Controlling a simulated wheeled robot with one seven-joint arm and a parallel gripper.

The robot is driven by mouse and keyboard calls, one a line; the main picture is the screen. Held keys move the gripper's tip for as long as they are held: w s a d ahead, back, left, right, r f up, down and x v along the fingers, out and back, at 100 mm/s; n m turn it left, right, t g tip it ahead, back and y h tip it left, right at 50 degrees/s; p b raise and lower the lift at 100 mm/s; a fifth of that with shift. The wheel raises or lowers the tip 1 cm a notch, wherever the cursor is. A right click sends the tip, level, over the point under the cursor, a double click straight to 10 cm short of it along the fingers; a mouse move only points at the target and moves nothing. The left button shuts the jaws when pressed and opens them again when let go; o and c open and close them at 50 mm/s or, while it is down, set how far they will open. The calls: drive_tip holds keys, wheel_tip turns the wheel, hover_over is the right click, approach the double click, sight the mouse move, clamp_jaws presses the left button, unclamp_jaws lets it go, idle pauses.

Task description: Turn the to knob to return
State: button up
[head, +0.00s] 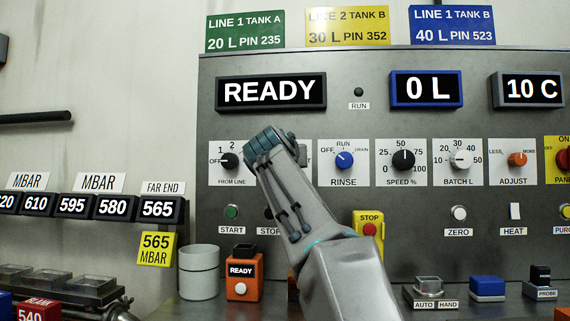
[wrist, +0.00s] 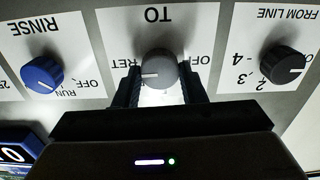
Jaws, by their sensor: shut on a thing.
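The TO knob (wrist: 158,68) is a grey round knob on a white plate, near the top middle of the wrist view, which shows the lettering upside down. Its white pointer mark points left in that view, toward the RET lettering (wrist: 122,65). My gripper (wrist: 161,86) has one finger on each side of the knob and is shut on it. Lettering to the right of the knob is partly covered by a finger. In the head view my gripper (head: 268,146) and arm hide the knob.
The FROM LINE knob (head: 229,161) is black, left of my gripper. The blue RINSE knob (head: 344,160) is to its right. START (head: 232,212) and red STOP (head: 369,229) buttons sit below. A grey cup (head: 199,272) and an orange READY box (head: 243,275) stand on the bench.

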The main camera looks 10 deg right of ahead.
drive_tip(key=shift+m, duration=0.3)
idle(0.4)
drive_tip(key=o, duration=1)
drive_tip(key=shift+s, duration=0.1)
drive_tip(key=b+v, duration=0.2)
drive_tip(key=v, duration=1.1)
drive_tip(key=shift+s, duration=0.3)
drive_tip(key=shift+a+r, duration=0.1)
